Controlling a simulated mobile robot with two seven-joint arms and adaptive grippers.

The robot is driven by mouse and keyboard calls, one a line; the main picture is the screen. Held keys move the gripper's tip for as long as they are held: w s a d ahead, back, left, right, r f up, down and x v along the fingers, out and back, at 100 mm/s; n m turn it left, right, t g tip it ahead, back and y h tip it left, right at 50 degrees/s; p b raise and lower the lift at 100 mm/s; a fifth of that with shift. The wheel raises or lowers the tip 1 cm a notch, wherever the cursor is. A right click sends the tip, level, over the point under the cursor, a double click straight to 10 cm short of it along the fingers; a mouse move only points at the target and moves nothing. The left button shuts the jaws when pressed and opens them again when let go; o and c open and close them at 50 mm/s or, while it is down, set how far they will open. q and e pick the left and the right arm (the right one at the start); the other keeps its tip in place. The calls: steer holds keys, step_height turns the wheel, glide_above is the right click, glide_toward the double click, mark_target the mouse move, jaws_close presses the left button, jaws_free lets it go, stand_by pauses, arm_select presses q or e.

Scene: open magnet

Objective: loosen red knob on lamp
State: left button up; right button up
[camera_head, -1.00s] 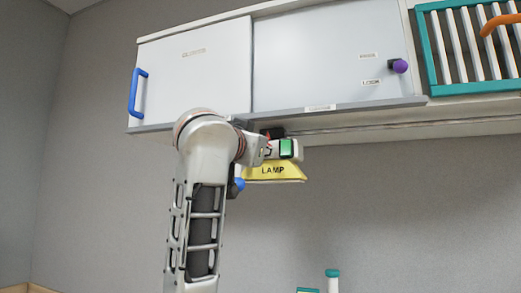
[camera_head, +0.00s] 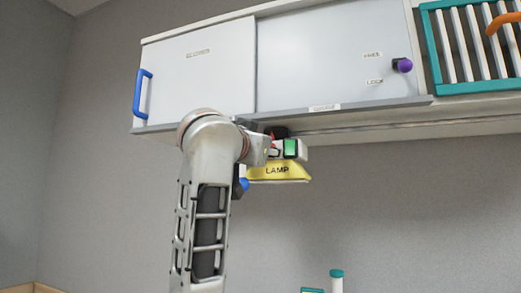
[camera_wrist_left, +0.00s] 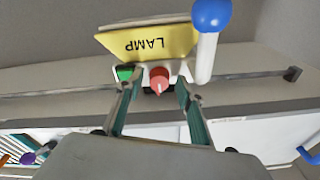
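The yellow lamp (camera_head: 279,172), labelled LAMP, hangs under the wall cabinet. It appears upside down in the left wrist view (camera_wrist_left: 148,42). Its red knob (camera_wrist_left: 159,77) sits on the white lamp base, beside a green switch (camera_wrist_left: 124,73) that also shows in the head view (camera_head: 290,148). My left gripper (camera_wrist_left: 158,83) is open, with one finger on each side of the knob's line. I cannot tell whether either finger touches the knob. In the head view my left arm's wrist hides most of the gripper and knob. My right gripper is in neither view.
A white arm with a blue ball (camera_wrist_left: 211,14) projects beside the lamp, close to the fingers. The cabinet (camera_head: 200,70) is just above, with a blue handle (camera_head: 143,95) and purple knob (camera_head: 402,65). A teal rack (camera_head: 475,45) is at right. Space below the lamp is open.

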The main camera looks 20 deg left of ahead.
arm_select(q)
steer(key=s+f, duration=0.1)
steer(key=s, duration=1)
steer(key=shift+s+a+f, duration=0.2)
steer(key=shift+s, duration=0.2)
